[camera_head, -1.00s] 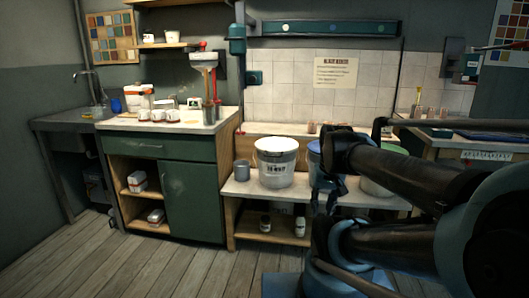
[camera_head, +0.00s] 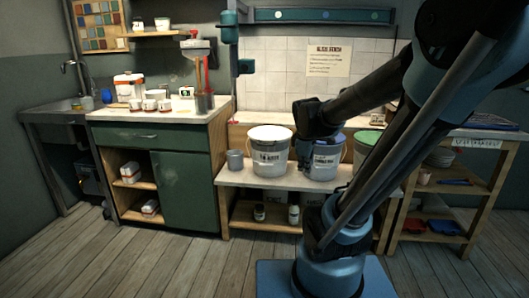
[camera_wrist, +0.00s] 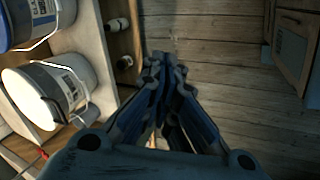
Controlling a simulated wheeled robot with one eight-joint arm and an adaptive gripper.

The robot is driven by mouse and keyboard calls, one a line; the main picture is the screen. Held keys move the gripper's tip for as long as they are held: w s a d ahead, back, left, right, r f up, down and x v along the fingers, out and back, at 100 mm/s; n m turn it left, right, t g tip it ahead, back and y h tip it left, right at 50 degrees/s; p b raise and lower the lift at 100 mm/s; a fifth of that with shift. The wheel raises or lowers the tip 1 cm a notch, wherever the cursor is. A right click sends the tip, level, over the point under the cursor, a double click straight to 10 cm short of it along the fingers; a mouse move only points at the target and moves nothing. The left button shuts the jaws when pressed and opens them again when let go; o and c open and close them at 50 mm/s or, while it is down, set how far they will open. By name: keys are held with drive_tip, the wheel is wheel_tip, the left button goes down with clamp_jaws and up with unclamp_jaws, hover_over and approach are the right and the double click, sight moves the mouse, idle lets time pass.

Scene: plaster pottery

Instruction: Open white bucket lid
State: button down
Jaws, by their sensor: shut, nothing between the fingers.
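The white bucket (camera_head: 271,157) stands on the low bench in the head view, with its white lid (camera_head: 269,133) on top. It is upright and has dark print on its front. In the wrist view a white bucket (camera_wrist: 48,92) lies at the left, its top towards the left. My gripper (camera_wrist: 168,62) points down past the bench edge in the wrist view, with its fingers together and nothing held. In the head view my gripper (camera_head: 305,150) hangs in front of the bench, between the white bucket and the blue-lidded bucket, apart from the lid. Its fingertips are hard to make out there.
A blue-lidded bucket (camera_head: 325,160) and a green-lidded bucket (camera_head: 367,140) stand to the right on the bench (camera_head: 240,178). A small grey cup (camera_head: 235,161) is left of the white bucket. Jars sit on the lower shelf. The wooden floor (camera_head: 180,240) in front is clear.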

drive_tip(key=w+a+f+n+t, duration=0.1)
drive_tip(key=w+a+n, duration=0.4)
drive_tip(key=w+n, duration=0.3)
drive_tip(key=w+a+f+n+t, duration=0.1)
drive_tip(key=w+a+f+n, duration=0.1)
drive_tip(key=w+a+n, duration=0.6)
drive_tip(key=w+a+f+n+t, duration=0.15)
drive_tip(key=w+n, duration=0.35)
drive_tip(key=w, duration=0.7)
drive_tip(key=shift+a+x, duration=0.5)
drive_tip(key=shift+x, duration=4.4)
drive_tip(key=shift+w+d+r, duration=0.15)
drive_tip(key=shift+w+r, duration=0.05)
drive_tip(key=shift+r, duration=0.8)
drive_tip(key=shift+w+d+r, duration=0.1)
drive_tip(key=shift+w+r, duration=0.1)
drive_tip(key=shift+r, duration=0.8)
drive_tip(key=shift+a, duration=0.1)
